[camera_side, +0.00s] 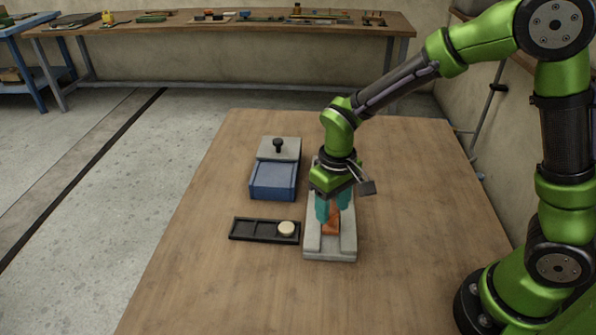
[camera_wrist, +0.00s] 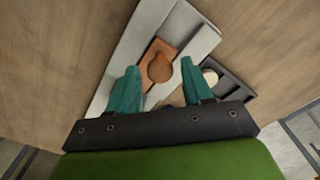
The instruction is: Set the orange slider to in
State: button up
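The orange slider (camera_side: 331,227) sits in the channel of a grey track (camera_side: 330,254) on the table. In the wrist view the slider (camera_wrist: 152,53) is a flat orange plate with a round knob (camera_wrist: 160,68) on top, and the grey track (camera_wrist: 192,42) runs diagonally. My gripper (camera_side: 333,213) is low over the track, pointing down, with its teal fingers parted. In the wrist view the gripper (camera_wrist: 160,67) has one finger on each side of the knob, with visible gaps. The fingers hide part of the slider in the side view.
A blue box with a grey sliding lid (camera_side: 274,178) and black knob stands left of the track. A black tray (camera_side: 251,230) with compartments holds a cream disc (camera_side: 286,228) in its right end, close beside the track. The table (camera_side: 420,200) is clear to the right.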

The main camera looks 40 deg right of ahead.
jog(key=shift+o, duration=0.3)
notch_tip(320, 180, up, 17)
dwell(0.5)
jog(key=a+f+n+h, duration=0.2)
jog(key=a+n+h, duration=0.1)
jog(key=a+n, duration=0.65)
jog(key=d+f+n, duration=0.2)
jog(key=d+f, duration=0.1)
jog(key=f, duration=0.2)
jog(key=d+f+n+h, duration=0.1)
jog(key=d+f+n, duration=0.2)
jog(key=f, duration=0.2)
jog(key=d+f+n, duration=0.2)
jog(key=f+n, duration=0.1)
jog(key=f, duration=0.2)
jog(key=shift+d+n, duration=0.25)
jog(key=shift+d, duration=0.15)
jog(key=shift+c, duration=0.2)
